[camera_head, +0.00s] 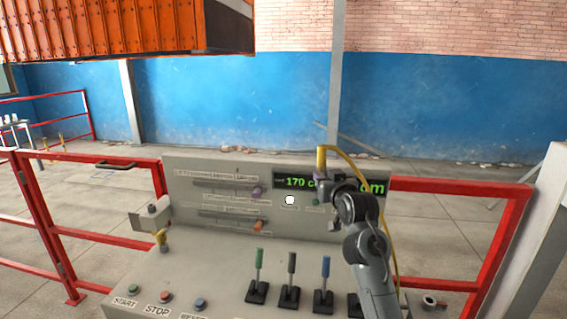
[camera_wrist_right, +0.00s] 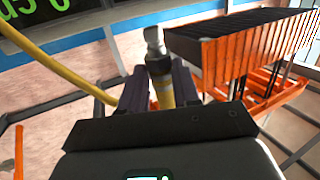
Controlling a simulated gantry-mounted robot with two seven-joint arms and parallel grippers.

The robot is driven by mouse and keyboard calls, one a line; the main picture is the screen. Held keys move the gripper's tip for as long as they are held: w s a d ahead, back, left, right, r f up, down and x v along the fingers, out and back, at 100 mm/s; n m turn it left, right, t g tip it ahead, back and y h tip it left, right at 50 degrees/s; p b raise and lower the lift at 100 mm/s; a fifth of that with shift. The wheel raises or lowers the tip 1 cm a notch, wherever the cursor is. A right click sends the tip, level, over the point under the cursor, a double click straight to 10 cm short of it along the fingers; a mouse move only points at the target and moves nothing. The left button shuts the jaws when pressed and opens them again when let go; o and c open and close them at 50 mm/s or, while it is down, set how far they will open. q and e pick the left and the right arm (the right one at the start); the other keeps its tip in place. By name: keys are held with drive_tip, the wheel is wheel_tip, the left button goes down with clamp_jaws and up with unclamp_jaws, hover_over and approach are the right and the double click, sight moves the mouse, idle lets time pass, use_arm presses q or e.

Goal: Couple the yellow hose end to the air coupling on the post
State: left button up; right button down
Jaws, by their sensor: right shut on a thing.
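My right gripper (camera_head: 322,181) is raised in front of the console's upright panel, near the green display. It is shut on the yellow hose end (camera_head: 321,160), which stands upright above the fingers. In the right wrist view the hose end (camera_wrist_right: 164,93) sits between the two fingers, with its silver metal tip pointing away from the wrist. The yellow hose (camera_head: 357,165) arches to the right and hangs down behind my right arm; it also crosses the left of the wrist view (camera_wrist_right: 60,65). My left gripper is not in view.
The grey console (camera_head: 205,265) carries several levers, push buttons and sliders below my right gripper. A small yellow fitting (camera_head: 160,238) stands at its left edge. Red railings (camera_head: 95,158) flank it. An orange ribbed mould (camera_head: 120,30) hangs at upper left. A pale post (camera_head: 530,230) stands at right.

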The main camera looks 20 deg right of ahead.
drive_tip(key=s+d+f+m+g+h+b, duration=0.1)
drive_tip(key=s+d+f+m+g+h, duration=0.3)
drive_tip(key=s+d+f, duration=0.7)
drive_tip(key=s+d+f+m+g+h+b, duration=0.1)
drive_tip(key=s+d+f+m+g+h, duration=0.3)
drive_tip(key=s+d+f+h, duration=0.5)
drive_tip(key=s+d+f+m, duration=0.2)
drive_tip(key=d+f, duration=0.5)
drive_tip(key=shift+s+f, duration=0.2)
drive_tip(key=shift+f+b, duration=1.3)
drive_tip(key=shift+f, duration=1.7)
